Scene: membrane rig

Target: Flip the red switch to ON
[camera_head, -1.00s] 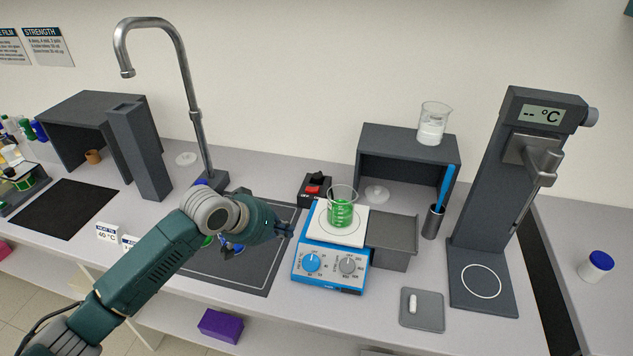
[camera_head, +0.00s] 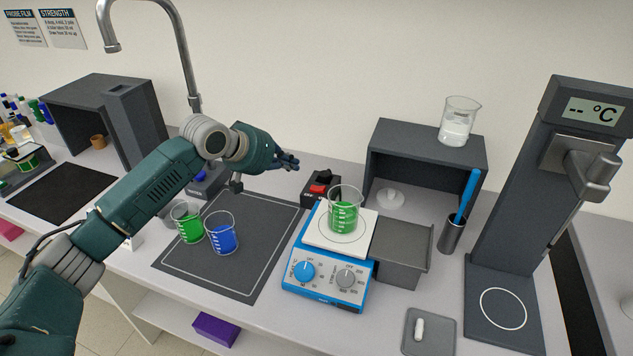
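The red switch (camera_head: 319,188) sits on a small black box with an OFF label, behind the blue hotplate stirrer. My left gripper (camera_head: 293,162) is just to the left of and above the switch box, apart from it in the picture. Its dark fingers look close together, but their gap is too small to tell. No object shows in it. My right gripper is out of view.
The hotplate (camera_head: 327,275) bears a beaker of green liquid (camera_head: 344,212) close in front of the switch. Beakers of green (camera_head: 188,226) and blue liquid (camera_head: 222,238) stand on the dark mat (camera_head: 255,250). A grey shelf box (camera_head: 400,131) is right of the switch.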

